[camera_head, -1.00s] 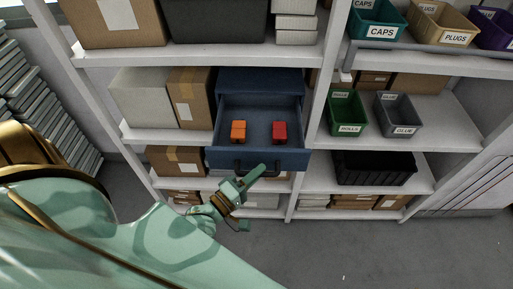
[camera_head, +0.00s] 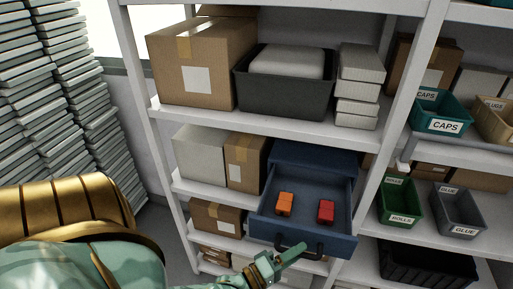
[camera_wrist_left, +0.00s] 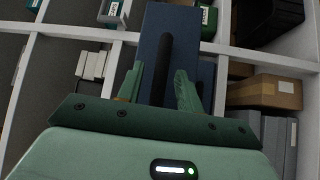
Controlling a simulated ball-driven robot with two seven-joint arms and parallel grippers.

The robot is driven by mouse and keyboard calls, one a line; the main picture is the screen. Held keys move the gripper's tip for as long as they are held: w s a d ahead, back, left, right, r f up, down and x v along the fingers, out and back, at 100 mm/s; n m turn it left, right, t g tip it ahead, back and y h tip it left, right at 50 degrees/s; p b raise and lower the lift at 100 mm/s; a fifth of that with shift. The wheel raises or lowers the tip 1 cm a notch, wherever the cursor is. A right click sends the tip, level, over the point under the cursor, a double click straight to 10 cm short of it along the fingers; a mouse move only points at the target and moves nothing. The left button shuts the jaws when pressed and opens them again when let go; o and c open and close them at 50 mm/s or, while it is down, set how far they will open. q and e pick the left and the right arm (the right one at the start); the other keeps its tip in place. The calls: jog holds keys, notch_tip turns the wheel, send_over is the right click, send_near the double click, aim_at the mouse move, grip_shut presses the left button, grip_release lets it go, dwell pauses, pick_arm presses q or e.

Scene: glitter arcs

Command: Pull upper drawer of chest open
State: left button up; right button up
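The blue chest (camera_head: 312,158) stands on a middle shelf. Its drawer (camera_head: 345,245) is pulled out and holds an orange block (camera_head: 285,204) and a red block (camera_head: 326,211). No other drawer front shows clearly. The dark handle (camera_head: 318,249) is on the drawer front; it also shows in the wrist view (camera_wrist_left: 161,68). My left gripper (camera_head: 284,256) is at the handle. In the wrist view its green fingers (camera_wrist_left: 160,88) stand apart on either side of the handle, with gaps showing. My right gripper is not in view.
White shelf posts and boards surround the chest. Cardboard boxes (camera_head: 246,162) stand left of it, and green (camera_head: 399,207) and grey (camera_head: 459,212) bins to the right. A dark bin (camera_head: 284,95) and white boxes sit on the shelf above. Stacked grey items rise at far left.

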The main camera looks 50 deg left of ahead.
pick_arm(q)
jog(key=b+v, duration=0.1)
jog(key=v, duration=1.5)
jog(key=shift+f, duration=0.1)
